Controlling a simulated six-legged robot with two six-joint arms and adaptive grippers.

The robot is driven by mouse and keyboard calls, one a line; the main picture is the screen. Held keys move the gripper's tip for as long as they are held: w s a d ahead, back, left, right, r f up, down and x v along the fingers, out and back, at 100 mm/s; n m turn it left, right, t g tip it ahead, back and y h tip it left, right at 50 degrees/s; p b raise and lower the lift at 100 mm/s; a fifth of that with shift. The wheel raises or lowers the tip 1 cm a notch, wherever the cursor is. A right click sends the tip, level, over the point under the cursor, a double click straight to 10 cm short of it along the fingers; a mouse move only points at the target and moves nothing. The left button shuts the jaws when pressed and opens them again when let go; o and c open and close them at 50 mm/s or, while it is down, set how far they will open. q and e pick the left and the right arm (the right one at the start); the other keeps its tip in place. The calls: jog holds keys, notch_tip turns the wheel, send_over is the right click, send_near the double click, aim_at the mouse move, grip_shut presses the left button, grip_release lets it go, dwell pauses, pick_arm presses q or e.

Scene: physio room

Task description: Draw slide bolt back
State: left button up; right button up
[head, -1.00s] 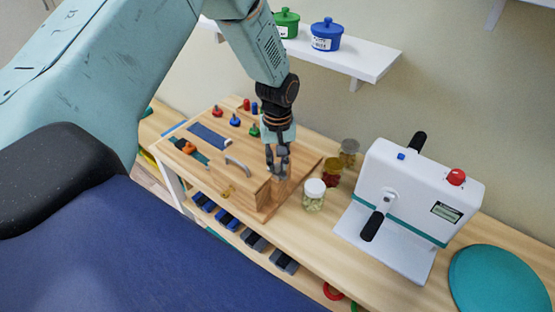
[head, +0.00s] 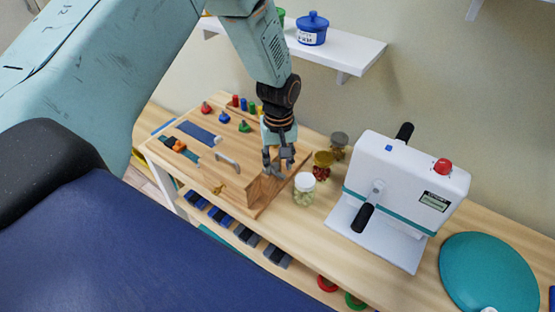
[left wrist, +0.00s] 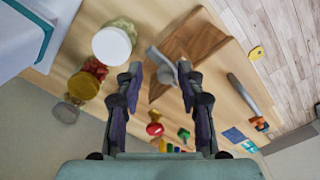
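A wooden activity board (head: 160,150) lies on the bench, with a wooden block (head: 262,188) at its right end. My left gripper (head: 279,163) points down over this block, its fingers apart. In the left wrist view my left gripper (left wrist: 160,85) is open, and a grey metal piece (left wrist: 163,64), which may be the slide bolt's knob, shows just ahead of and between the fingertips beside the block (left wrist: 195,48). I cannot tell whether the fingers touch it. My right gripper is not in view.
A white-lidded jar (head: 304,190) stands close right of the gripper, with more jars behind. A white crank machine (head: 405,185) stands further right.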

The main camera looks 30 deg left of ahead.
aim_at(276, 165)
pick_arm(q)
jog(key=shift+s+a, duration=0.1)
jog(key=shift+a, duration=0.2)
jog(key=shift+r, duration=0.2)
notch_tip(276, 165, up, 12)
jog(key=shift+d+f, duration=0.15)
jog(key=shift+f, duration=0.05)
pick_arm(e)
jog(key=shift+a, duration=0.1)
pick_arm(q)
jog(key=shift+f, duration=0.1)
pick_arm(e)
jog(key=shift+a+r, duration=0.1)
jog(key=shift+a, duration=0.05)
